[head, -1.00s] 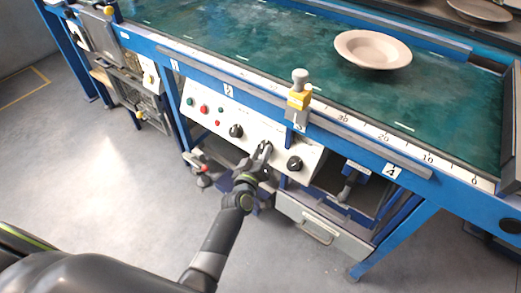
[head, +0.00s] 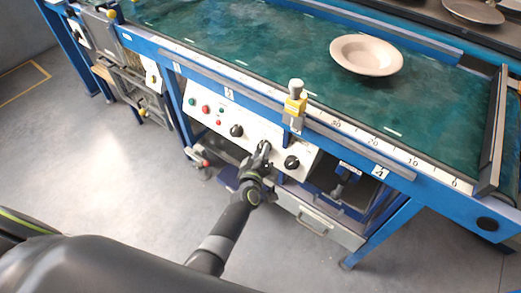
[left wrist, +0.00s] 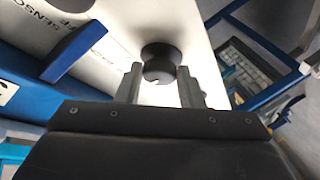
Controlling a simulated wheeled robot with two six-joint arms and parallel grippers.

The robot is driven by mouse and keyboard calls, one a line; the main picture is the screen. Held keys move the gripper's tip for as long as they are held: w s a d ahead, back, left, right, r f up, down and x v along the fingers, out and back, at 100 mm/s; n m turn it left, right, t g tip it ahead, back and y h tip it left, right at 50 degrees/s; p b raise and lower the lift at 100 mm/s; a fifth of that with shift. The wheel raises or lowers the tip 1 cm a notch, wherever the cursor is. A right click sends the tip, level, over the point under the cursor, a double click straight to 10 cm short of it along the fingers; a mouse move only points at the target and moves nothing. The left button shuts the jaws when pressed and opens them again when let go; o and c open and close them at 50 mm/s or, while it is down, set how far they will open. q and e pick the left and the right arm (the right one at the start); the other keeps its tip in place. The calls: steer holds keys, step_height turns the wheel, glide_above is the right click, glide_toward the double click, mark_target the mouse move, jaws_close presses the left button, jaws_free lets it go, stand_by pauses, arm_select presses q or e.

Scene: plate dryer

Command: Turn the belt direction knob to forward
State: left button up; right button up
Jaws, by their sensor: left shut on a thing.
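The white control panel (head: 215,108) on the front of the blue bench carries black knobs in a row. My left gripper (head: 264,148) is at the middle of the row, between a left knob (head: 237,130) and a right knob (head: 291,162). It hides the knob it is at in the head view. In the left wrist view, my left gripper (left wrist: 159,88) has one finger on each side of that black knob (left wrist: 158,62) and is shut on it. The knob's pointer and direction labels cannot be read. My right gripper is not in view.
A green belt (head: 250,50) runs above the panel, with a beige plate (head: 366,54) on it. A grey and yellow post (head: 295,105) stands on the bench edge above the panel. A drawer (head: 318,218) is below. The floor at left is clear.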

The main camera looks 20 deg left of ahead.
arm_select(q)
steer(key=shift+r+n+p, duration=0.1)
steer(key=shift+n+p, duration=0.2)
steer(key=shift+p, duration=0.2)
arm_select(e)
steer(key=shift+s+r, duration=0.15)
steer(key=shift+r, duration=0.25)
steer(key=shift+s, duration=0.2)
arm_select(q)
steer(key=o, duration=1)
steer(key=shift+c, duration=0.2)
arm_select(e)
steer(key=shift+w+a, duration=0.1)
